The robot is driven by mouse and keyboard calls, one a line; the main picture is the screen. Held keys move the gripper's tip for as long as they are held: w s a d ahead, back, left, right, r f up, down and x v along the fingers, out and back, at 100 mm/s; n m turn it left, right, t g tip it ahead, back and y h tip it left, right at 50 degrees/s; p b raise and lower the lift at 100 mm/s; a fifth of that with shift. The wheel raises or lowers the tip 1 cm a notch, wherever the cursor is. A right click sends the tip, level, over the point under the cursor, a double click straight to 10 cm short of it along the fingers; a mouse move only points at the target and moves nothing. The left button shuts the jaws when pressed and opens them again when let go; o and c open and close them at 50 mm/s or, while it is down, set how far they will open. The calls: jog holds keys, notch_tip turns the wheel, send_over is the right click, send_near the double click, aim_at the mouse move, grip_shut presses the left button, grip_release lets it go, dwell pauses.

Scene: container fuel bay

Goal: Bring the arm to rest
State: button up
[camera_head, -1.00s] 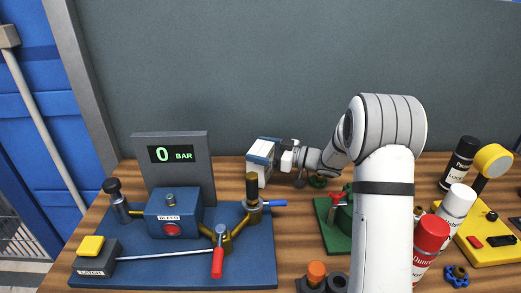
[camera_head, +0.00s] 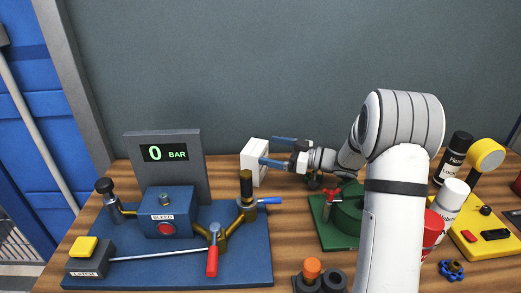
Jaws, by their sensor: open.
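My arm reaches in from the lower right and bends left over the bench. My gripper (camera_head: 268,150) is open, with its two blue fingers spread apart and pointing left. A white block (camera_head: 252,160) stands on the bench at the fingertips, near the back wall. The near finger overlaps the block in the picture; I cannot tell whether it touches. Nothing shows held between the fingers.
Left is a blue pressure rig (camera_head: 230,267) with a display (camera_head: 168,153) reading 0 BAR and a red-handled lever (camera_head: 212,262). A green fixture (camera_head: 345,212) sits beside my arm. Spray cans (camera_head: 452,157), a yellow board (camera_head: 492,243) and a blue knob (camera_head: 452,270) stand right.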

jog(key=shift+s+d, duration=0.3)
jog(key=shift+d, duration=0.35)
jog(key=shift+r, duration=0.1)
